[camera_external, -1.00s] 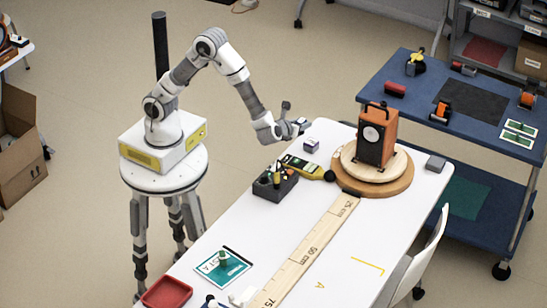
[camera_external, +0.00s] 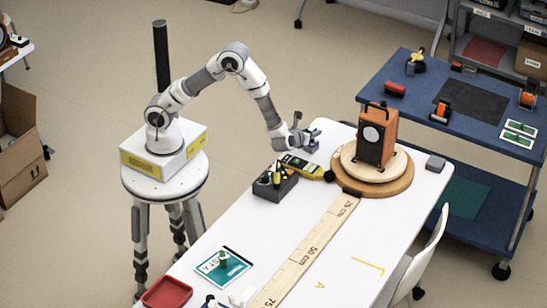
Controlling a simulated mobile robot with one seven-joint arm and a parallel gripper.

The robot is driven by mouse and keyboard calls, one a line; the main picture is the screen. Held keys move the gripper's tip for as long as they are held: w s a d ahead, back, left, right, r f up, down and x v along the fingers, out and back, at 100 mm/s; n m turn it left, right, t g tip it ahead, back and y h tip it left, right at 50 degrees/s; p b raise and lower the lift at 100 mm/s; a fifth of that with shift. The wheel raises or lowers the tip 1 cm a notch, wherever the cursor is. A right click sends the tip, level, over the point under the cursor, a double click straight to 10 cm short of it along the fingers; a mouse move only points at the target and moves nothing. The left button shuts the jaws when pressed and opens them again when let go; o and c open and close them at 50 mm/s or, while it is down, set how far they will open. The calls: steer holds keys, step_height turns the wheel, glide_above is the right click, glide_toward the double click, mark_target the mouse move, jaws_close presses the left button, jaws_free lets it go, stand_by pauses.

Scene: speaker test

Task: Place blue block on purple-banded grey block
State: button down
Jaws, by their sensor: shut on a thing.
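The purple-banded grey block (camera_external: 312,148) stands on the white table near its far left edge, left of the turntable. My gripper (camera_external: 311,136) is right above it, pointing down and to the right. It is shut on a small bluish block (camera_external: 315,133), which I take to be the blue block; it is mostly hidden by the fingers. The held block is close over the banded block; I cannot tell whether they touch.
An orange speaker (camera_external: 376,140) stands on a round wooden turntable (camera_external: 399,184). A yellow-green meter (camera_external: 304,167) and a dark holder (camera_external: 262,189) with several tools lie nearby. A dark grey block (camera_external: 436,163) sits at the right edge. A long ruler (camera_external: 310,250) runs along the table.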

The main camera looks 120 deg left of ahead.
steer(key=shift+f, duration=0.15)
steer(key=c, duration=0.5)
jaws_free()
